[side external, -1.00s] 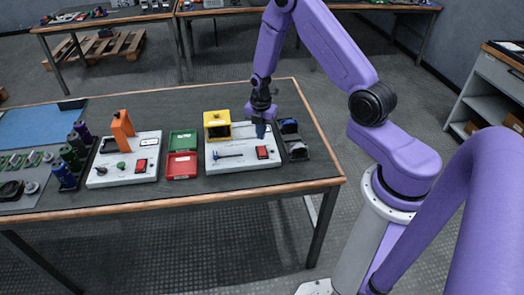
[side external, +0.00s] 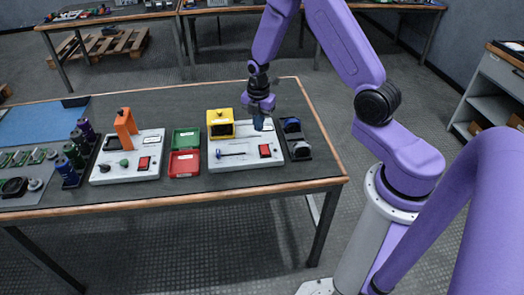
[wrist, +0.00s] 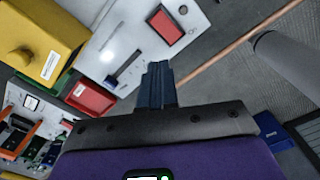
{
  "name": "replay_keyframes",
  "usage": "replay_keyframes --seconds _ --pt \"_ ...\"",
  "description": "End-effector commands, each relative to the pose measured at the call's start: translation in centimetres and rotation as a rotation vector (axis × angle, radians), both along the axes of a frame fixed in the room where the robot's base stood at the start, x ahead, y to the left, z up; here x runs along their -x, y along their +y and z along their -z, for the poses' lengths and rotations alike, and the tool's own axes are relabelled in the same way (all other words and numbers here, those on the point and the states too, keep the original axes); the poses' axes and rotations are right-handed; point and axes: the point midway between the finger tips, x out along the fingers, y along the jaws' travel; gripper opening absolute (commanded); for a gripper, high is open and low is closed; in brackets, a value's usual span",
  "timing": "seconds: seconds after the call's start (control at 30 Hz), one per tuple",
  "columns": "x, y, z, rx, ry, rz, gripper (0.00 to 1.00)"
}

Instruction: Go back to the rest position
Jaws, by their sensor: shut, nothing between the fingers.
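My gripper (side external: 258,122) hangs just above the back right part of the right white panel (side external: 218,161), beside a yellow box. Its dark blue fingers are together with nothing between them; they also show shut in the wrist view (wrist: 158,84). The wrist view also shows the red part (wrist: 165,26).
The yellow box (side external: 220,124) stands left of my gripper. A dark holder with blue parts (side external: 296,139) is at right. Green (side external: 186,139) and red (side external: 184,164) bins sit between the panels. An orange upright part (side external: 125,128) stands on the left panel. Space behind the panels is clear.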

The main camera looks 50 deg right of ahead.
Motion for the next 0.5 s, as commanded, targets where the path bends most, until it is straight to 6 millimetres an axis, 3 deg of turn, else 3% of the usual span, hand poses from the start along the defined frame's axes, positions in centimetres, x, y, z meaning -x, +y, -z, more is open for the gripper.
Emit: replay_keyframes --seconds 0.27,0.5 --pt "3.1 7.6 -6.1 -0.004 -0.012 0.138 0.0" --pt "8.3 12.6 -10.5 -0.011 -0.013 0.267 0.0"
